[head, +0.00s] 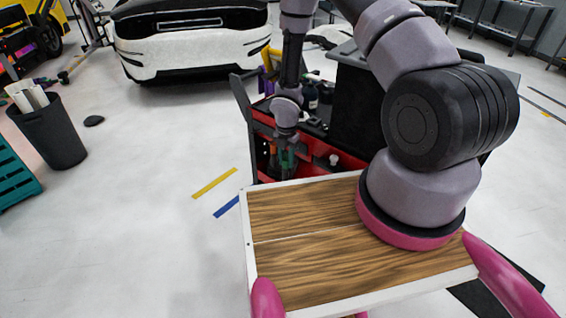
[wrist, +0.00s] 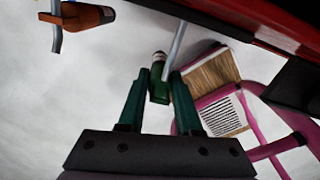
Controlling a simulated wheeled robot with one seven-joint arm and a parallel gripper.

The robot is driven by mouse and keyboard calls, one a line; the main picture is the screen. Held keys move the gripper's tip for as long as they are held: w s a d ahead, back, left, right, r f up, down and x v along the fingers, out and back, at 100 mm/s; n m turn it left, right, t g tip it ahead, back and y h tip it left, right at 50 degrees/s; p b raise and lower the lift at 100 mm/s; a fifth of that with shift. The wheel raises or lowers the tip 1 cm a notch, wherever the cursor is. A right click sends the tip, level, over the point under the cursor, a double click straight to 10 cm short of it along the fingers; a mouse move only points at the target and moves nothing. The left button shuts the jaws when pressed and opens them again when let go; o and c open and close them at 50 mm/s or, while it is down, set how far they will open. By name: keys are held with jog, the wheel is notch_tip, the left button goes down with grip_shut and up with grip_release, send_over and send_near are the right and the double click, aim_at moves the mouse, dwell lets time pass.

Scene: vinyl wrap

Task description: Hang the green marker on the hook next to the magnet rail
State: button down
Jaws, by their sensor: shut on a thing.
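My gripper (wrist: 159,84) is shut on the green marker (wrist: 158,65), which sits between its two dark green fingers in the wrist view. A thin grey rod (wrist: 174,50), which looks like the hook, runs right beside the marker's upper end; I cannot tell whether they touch or whether the marker hangs on it. In the head view, my gripper (head: 285,160) is low against the side of the red and black cart (head: 345,160), and the marker is too small to make out clearly there. I cannot pick out the magnet rail.
An orange-brown object (wrist: 85,16) is beside another grey rod (wrist: 57,30) at the wrist view's top left. The cart's red edge (wrist: 265,22) crosses the top right. A black bin (head: 50,132) and a white car (head: 190,40) stand on open floor at left.

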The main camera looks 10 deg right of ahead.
jog(key=shift+w+d+f, duration=0.1)
jog(key=shift+w+d, duration=0.75)
jog(key=shift+d, duration=0.2)
jog(key=shift+w+d+f, duration=0.3)
jog(key=shift+w+d, duration=0.1)
jog(key=shift+d, duration=0.1)
jog(key=c, duration=0.5)
grip_release()
